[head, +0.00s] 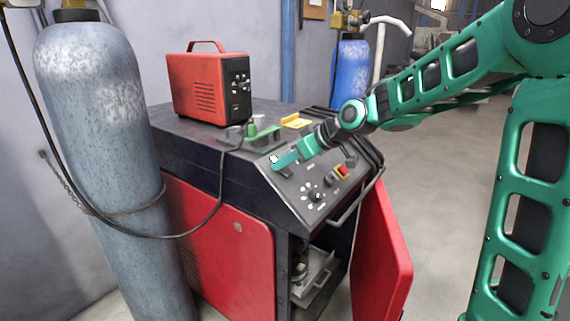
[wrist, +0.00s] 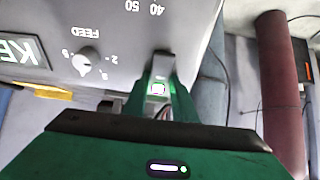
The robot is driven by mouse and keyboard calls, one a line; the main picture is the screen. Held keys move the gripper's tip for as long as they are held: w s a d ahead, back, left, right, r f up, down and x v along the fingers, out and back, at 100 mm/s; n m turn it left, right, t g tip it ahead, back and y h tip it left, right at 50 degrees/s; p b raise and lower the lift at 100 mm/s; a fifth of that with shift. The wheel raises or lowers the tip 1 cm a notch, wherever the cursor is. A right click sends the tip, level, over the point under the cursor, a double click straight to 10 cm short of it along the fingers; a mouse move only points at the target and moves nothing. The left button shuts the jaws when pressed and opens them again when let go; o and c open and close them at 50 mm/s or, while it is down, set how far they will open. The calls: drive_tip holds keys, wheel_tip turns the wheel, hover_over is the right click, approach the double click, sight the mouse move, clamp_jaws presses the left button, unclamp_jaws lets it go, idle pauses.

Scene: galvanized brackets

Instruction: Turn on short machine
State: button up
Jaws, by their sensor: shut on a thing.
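A black machine with red side panels (head: 235,225) stands in the middle of the head view. My gripper (head: 281,160) reaches down to the upper left of this panel. In the wrist view, my gripper (wrist: 160,88) is shut on a small lit switch (wrist: 158,89) at the panel, with a green and pinkish glow. The fingers hide most of the switch, so its position cannot be told. The wrist view also shows a FEED knob (wrist: 86,60).
A small red machine (head: 212,85) with a handle stands on top of the black machine. A grey gas cylinder (head: 95,130) with a hose stands at left, a blue cylinder (head: 352,75) behind. A red door (head: 382,245) hangs open at the front. Floor is clear at right.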

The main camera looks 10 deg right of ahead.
drive_tip(key=o, duration=1)
drive_tip(key=shift+o, duration=0.2)
drive_tip(key=v, duration=1)
drive_tip(key=shift+d+r, duration=0.25)
drive_tip(key=shift+s+f, duration=0.1)
drive_tip(key=shift+s, duration=0.05)
drive_tip(key=s+d+f+m+g+h, duration=0.3)
drive_tip(key=s+d+f+m+h, duration=0.2)
drive_tip(key=s+d+f+m, duration=0.5)
drive_tip(key=s+d+f+m+g, duration=0.1)
drive_tip(key=s+d+f, duration=0.1)
drive_tip(key=s, duration=0.6)
drive_tip(key=s+d+f+m+g+h, duration=0.1)
drive_tip(key=s+d+f+m+g, duration=0.1)
drive_tip(key=s, duration=0.6)
drive_tip(key=s+d+f+m+g, duration=0.1)
drive_tip(key=s+d+f+g, duration=0.1)
drive_tip(key=s, duration=0.7)
drive_tip(key=shift+d, duration=0.9)
